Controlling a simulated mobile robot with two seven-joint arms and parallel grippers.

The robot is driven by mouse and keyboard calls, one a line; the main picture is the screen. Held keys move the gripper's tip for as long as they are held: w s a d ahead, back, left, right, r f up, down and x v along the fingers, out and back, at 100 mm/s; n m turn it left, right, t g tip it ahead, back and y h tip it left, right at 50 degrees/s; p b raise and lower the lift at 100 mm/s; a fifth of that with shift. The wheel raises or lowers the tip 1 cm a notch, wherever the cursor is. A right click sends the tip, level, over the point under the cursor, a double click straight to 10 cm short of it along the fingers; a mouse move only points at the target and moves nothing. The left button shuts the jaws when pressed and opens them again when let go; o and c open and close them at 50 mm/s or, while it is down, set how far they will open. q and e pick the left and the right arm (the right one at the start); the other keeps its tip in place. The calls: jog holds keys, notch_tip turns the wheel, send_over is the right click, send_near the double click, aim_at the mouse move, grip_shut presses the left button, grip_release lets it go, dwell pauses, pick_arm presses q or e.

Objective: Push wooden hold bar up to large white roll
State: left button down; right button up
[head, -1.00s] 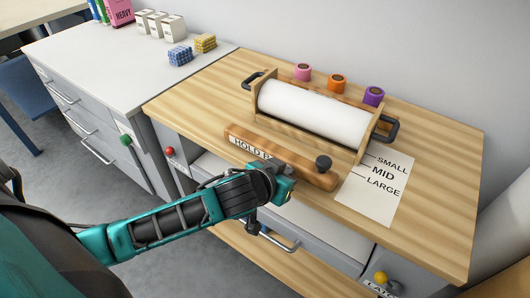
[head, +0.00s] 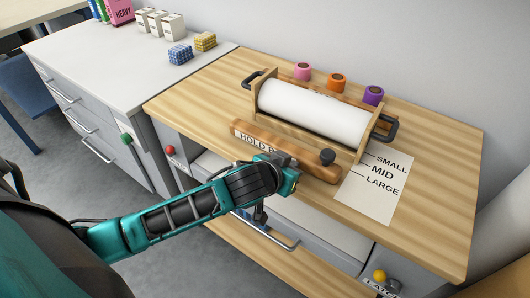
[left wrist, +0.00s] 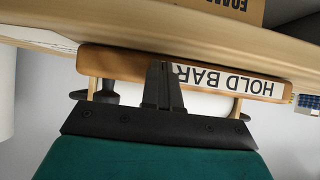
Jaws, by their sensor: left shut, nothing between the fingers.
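The large white roll (head: 314,113) sits in that holder; a narrow strip of bench seems to show between bar and holder. My left gripper (head: 284,162) is shut and empty at the bar's front side. In the left wrist view its fingertips (left wrist: 164,68) meet the bar (left wrist: 120,63) beside the label, apparently touching. My right gripper is not in view.
A sheet marked SMALL, MID, LARGE (head: 369,198) lies right of the bar. Pink, orange (head: 336,81) and purple rolls stand behind the holder. Dark handles (head: 388,128) stick out at the holder's ends. A grey cabinet (head: 95,60) with small boxes stands left. An open drawer lies below the bench edge.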

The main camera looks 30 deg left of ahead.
aim_at(302, 152)
pick_arm(q)
jog(key=shift+w+d+p, duration=0.15)
jog(key=shift+w, duration=1.35)
jog(key=shift+w+d+p, duration=0.1)
jog(key=shift+w+p, duration=0.05)
jog(key=shift+w, duration=1.4)
jog(key=shift+w+d, duration=0.2)
jog(key=shift+w, duration=2.4)
jog(key=p+v, duration=0.3)
jog(key=shift+s+r, duration=0.1)
jog(key=shift+p+v, duration=0.6)
jog(key=shift+v, duration=0.7)
jog(key=shift+s, duration=0.15)
jog(key=shift+f, duration=0.2)
